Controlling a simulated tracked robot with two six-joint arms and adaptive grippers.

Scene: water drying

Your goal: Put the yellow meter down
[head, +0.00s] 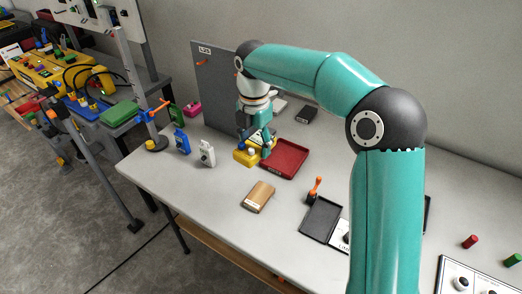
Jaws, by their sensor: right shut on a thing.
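The yellow meter (244,157) is toward the back of the table, beside the left edge of the red tray (292,161). My right gripper (262,149) is shut on it from above. The gripper's fingers hide part of the meter. I cannot tell whether its underside touches the table. My left gripper is not in view.
A blue meter (182,143) and a white meter (207,154) stand to the left on the table (215,198). A wooden block (258,197) lies in front. A dark open case (320,218) and an orange-handled tool (315,189) are to the right. A grey panel (215,92) stands behind.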

